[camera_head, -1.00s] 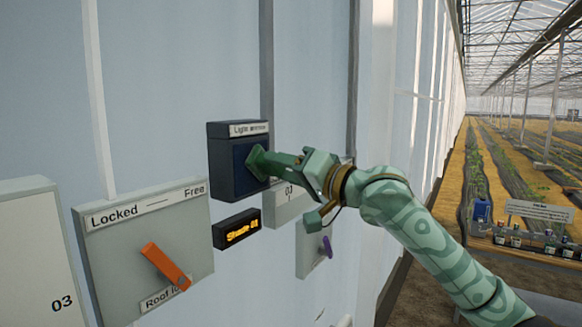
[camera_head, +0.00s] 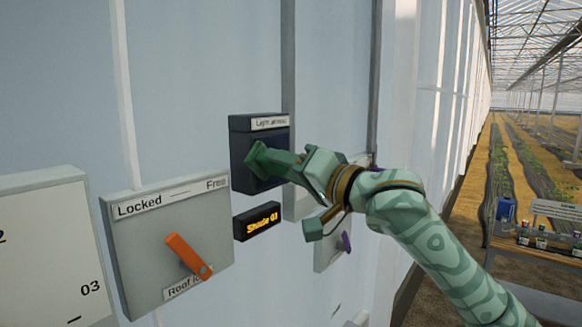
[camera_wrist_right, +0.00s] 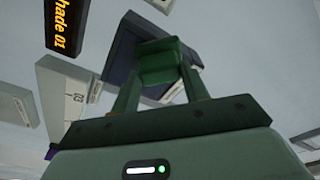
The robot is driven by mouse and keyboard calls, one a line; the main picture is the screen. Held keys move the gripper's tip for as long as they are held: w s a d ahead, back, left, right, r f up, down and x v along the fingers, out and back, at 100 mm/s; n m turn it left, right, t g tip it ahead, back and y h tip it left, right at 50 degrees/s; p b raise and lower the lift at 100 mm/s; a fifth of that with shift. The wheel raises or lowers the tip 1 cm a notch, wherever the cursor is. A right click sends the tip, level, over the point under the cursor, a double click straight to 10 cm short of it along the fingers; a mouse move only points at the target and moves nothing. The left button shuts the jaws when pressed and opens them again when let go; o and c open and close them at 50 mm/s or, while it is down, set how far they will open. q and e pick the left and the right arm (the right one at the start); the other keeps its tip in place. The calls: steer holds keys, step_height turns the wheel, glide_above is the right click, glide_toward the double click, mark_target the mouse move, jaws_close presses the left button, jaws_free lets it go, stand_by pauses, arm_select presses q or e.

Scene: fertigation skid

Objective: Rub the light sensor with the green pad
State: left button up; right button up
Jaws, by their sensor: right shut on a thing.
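The light sensor (camera_head: 262,123) is a dark blue box with a label on top, mounted on the pale wall. My right gripper (camera_head: 268,160) is in front of its face, shut on the green pad (camera_wrist_right: 162,62). The pad is at the sensor's dark face and covers part of it; in the head view I cannot tell whether it touches. In the right wrist view the sensor (camera_wrist_right: 120,50) shows behind the pad, and the pad sits between the two fingers. My left gripper is not in view.
Below the sensor is a "Shade 01" display (camera_head: 256,222). To the left is a lock panel (camera_head: 150,230) with an orange lever (camera_head: 188,256). A grey panel with a purple lever (camera_head: 346,241) is below my right arm. A table with bottles (camera_head: 540,240) stands far right.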

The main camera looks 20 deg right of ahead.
steer(key=shift+d+r+v, duration=0.1)
steer(key=shift+r+v, duration=0.05)
steer(key=shift+v, duration=1.3)
steer(key=shift+d+r+v, duration=0.1)
steer(key=shift+d+v, duration=0.05)
steer(key=shift+v, duration=1.3)
steer(key=shift+w, duration=0.1)
steer(key=v, duration=0.3)
steer(key=shift+d+r, duration=0.1)
steer(key=shift+r, duration=0.05)
steer(key=shift+w, duration=0.15)
